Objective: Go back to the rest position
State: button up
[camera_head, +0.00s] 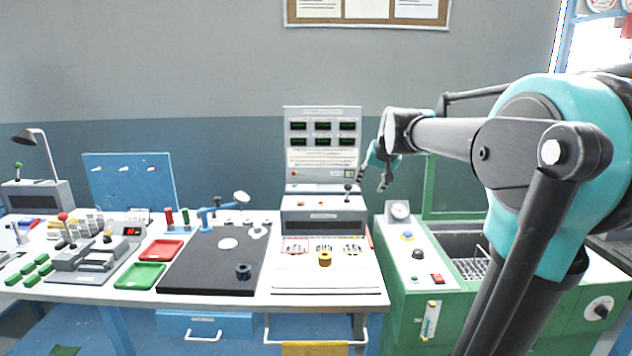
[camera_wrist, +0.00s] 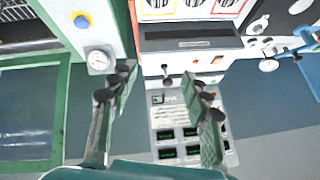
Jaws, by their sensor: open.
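My gripper (camera_head: 385,182) is in the air in front of the wall, just right of the grey test station (camera_head: 322,150) and above the green cabinet (camera_head: 408,285). In the wrist view its two fingers (camera_wrist: 163,92) stand apart with nothing between them. The station's panel with green displays (camera_wrist: 176,145) and its black-knobbed lever (camera_wrist: 167,78) show beyond and between the fingers, upside down. My arm reaches in from the right in the head view and covers part of the cabinet.
A brass ring part (camera_head: 325,258) stands on the white board before the station. A dark ring part (camera_head: 243,271) stands on the black mat (camera_head: 190,275). Red (camera_head: 162,250) and green (camera_head: 139,275) trays lie to the left. A gauge (camera_head: 399,211) tops the cabinet's left side.

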jog(key=s+d+f+n+g+h, duration=0.1)
jog(key=s+d+f+n+g, duration=0.1)
jog(key=s+f, duration=2.7)
jog(key=shift+s+d+f+g, duration=0.2)
jog(key=shift+s+g, duration=0.2)
jog(key=shift+s, duration=0.35)
